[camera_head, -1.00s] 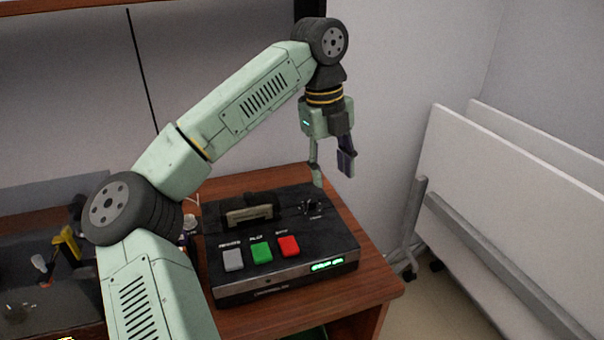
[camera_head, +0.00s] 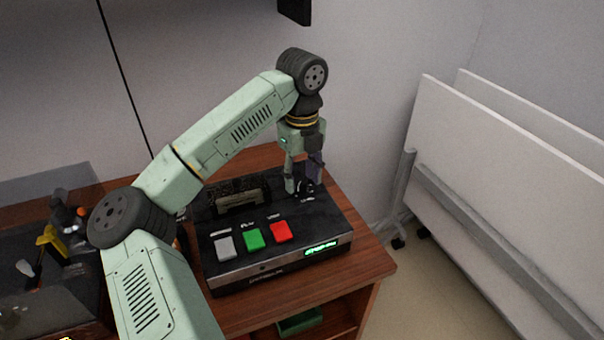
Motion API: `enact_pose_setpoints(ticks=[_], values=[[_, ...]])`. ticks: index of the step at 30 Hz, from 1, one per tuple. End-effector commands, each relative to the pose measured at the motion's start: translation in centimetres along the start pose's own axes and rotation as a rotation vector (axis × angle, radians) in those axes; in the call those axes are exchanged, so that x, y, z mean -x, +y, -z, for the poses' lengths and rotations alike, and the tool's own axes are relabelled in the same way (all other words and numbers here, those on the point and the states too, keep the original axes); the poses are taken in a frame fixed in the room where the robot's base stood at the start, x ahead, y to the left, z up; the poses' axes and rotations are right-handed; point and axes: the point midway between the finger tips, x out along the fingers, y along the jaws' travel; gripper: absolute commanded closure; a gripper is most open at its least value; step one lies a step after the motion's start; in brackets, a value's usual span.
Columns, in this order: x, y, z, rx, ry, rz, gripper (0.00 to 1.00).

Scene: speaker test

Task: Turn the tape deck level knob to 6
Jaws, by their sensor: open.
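The tape deck (camera_head: 318,224) is a black box on the wooden cabinet. It has grey, green and red buttons, a cassette slot at the back left and a lit green display on its front edge. The level knob (camera_head: 306,188) is a small dark dial at the deck's back right. My gripper (camera_head: 303,187) points straight down at the knob, with its fingers apart and one on each side of it as seen from here. The fingers partly hide the knob, so its pointer and marks cannot be read. I cannot tell whether the fingers touch it.
The wooden cabinet (camera_head: 368,268) has a bare edge right of the deck and a green item (camera_head: 300,322) on a shelf below. A dark case with tools (camera_head: 50,245) is at the left. White panels (camera_head: 485,180) lean on a stand at the right.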

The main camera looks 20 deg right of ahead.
Motion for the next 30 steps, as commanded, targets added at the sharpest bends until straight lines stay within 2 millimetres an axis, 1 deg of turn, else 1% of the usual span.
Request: enact_pose_setpoints(ticks=[4,11,30], values=[[-0.68,0.0,0.04,-0.001,0.001,0.0,0.56],[-0.77,-0.01,0.03,-0.001,0.0,0.001,0.56],[-0.72,-0.01,0.02,-0.001,0.0,0.0,0.98]])
